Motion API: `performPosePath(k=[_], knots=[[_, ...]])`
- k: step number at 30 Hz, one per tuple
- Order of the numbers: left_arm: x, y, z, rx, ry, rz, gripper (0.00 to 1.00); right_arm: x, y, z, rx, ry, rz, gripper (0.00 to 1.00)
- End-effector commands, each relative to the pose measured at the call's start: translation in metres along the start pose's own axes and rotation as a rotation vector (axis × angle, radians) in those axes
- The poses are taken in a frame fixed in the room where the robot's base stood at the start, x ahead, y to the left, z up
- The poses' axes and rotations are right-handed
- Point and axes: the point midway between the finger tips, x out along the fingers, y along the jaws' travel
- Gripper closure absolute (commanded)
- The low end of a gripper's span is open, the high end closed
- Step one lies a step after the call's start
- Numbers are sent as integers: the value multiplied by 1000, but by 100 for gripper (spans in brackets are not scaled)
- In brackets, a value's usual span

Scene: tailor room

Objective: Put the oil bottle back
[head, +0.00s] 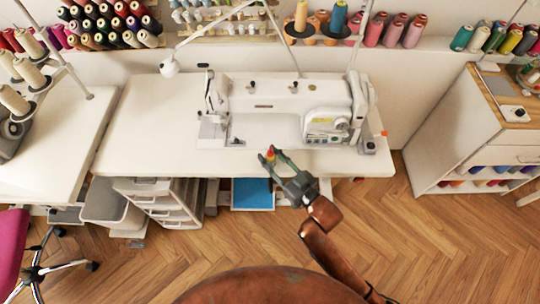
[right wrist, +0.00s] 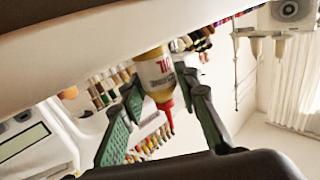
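The oil bottle (head: 270,154), yellowish with a red nozzle, is at the front edge of the white sewing table (head: 150,130), in front of the sewing machine. My right gripper (head: 271,157) is at this edge with one green finger on each side of the bottle. In the right wrist view the bottle (right wrist: 157,72) shows its pale label and red tip between the fingertips (right wrist: 158,82). The white slab hides its base there. The fingers are close to its sides; I cannot tell whether they press on it. My left gripper is not in view.
The sewing machine (head: 290,108) stands just behind the bottle. Drawers (head: 160,200) and a blue item (head: 252,194) are under the table. A wooden-topped cabinet (head: 470,135) stands at the right. Bare table lies left of the machine, and open floor in front.

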Motion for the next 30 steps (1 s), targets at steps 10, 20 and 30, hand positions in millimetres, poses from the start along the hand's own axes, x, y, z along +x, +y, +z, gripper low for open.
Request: performPosePath(k=[10, 20, 30], knots=[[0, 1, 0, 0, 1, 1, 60, 0, 0, 0, 0, 0, 0, 58], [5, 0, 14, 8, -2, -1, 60, -26, 0, -4, -1, -3, 1, 58], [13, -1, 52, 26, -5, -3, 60, -95, 0, -4, 0, -3, 1, 58]])
